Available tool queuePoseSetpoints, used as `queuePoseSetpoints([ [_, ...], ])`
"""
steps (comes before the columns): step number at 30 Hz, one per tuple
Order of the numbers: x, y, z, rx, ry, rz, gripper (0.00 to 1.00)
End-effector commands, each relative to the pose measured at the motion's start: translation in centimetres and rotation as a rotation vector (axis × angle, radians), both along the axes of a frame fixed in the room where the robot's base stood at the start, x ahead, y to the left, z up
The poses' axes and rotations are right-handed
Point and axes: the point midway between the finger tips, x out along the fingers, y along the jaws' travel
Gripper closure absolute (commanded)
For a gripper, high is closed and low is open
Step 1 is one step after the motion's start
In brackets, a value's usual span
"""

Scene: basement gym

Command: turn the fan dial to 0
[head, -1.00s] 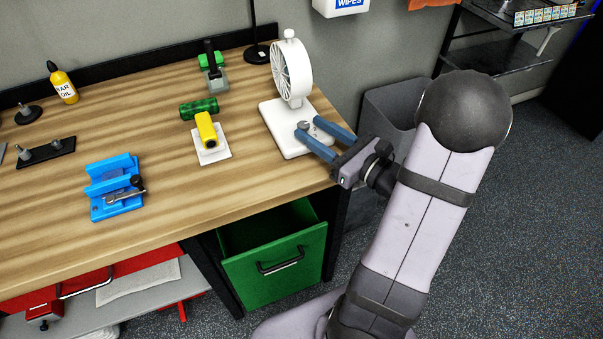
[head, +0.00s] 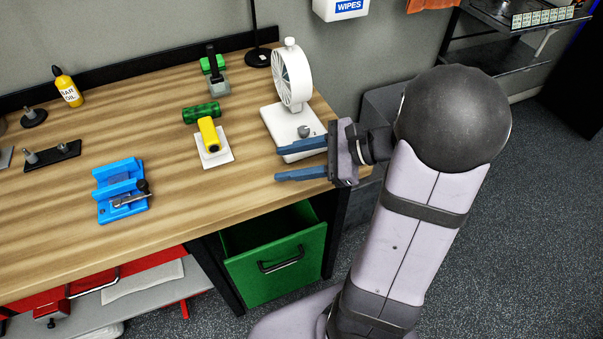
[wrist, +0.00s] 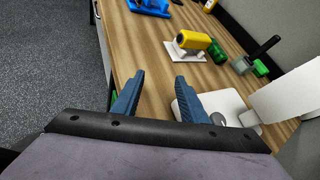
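The white fan (head: 292,78) stands upright on its white base (head: 280,122) at the right end of the bench. A small grey dial (head: 304,131) sits on the front part of that base. My gripper (head: 278,163) is open and empty, with its blue fingers in front of the base and apart from the dial. In the wrist view the fingers (wrist: 158,82) are spread apart, and the base (wrist: 222,102) lies just right of the right finger. The dial shows there in part (wrist: 217,118), beside that finger. The dial's markings are too small to read.
A yellow tool on a white plate (head: 221,158), a green cylinder (head: 201,112) and a blue vise (head: 121,190) stand left on the bench (head: 180,215). An open green drawer (head: 277,268) is below the bench. Bare wood lies left of my fingers.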

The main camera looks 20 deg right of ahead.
Motion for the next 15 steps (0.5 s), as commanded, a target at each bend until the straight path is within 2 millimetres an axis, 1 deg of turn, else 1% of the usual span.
queuePoseSetpoints([
  [3,-1.1,1.8,-0.3,-0.118,0.009,0.137,0.61],
  [6,-2.2,2.8,-0.8,-0.229,0.011,0.253,0.61],
  [10,-3.3,3.5,-1.2,-0.376,-0.001,0.403,0.61],
  [15,-4.2,3.6,-1.4,-0.572,-0.036,0.592,0.61],
])
